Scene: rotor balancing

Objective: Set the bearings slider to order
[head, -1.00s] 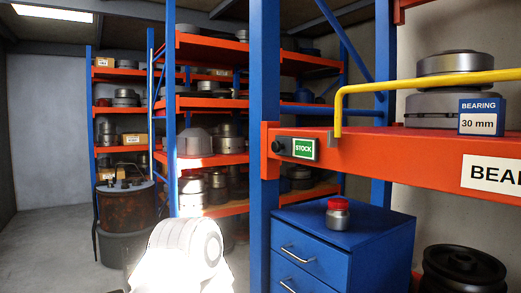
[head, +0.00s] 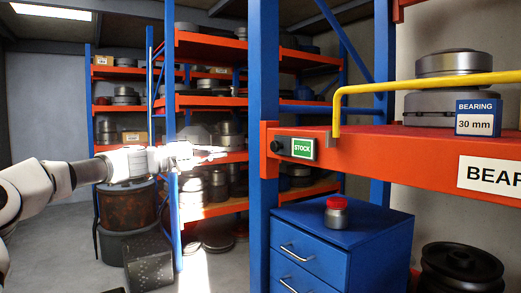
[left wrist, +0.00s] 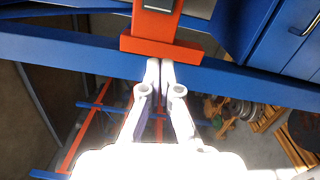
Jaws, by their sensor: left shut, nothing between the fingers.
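The bearings slider is a small dark box with a black knob (head: 276,146) at its left end and a green plate reading STOCK (head: 303,148). It sits on the left end of the orange bearing shelf beam (head: 365,148). My left gripper (head: 222,152) is shut and empty, to the left of the blue post and the slider, with a visible gap. In the left wrist view my closed fingertips (left wrist: 160,64) point at the orange beam end (left wrist: 160,45), and part of the dark slider box (left wrist: 163,4) shows at the top edge. My right gripper is out of view.
The blue upright (head: 264,110) stands beside the slider. A yellow rail (head: 430,82) runs above the shelf, which holds a bearing (head: 448,64) and a 30 mm sign (head: 477,118). Below, a blue cabinet (head: 355,232) carries a red-lidded jar (head: 336,211). Loaded racks stand behind.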

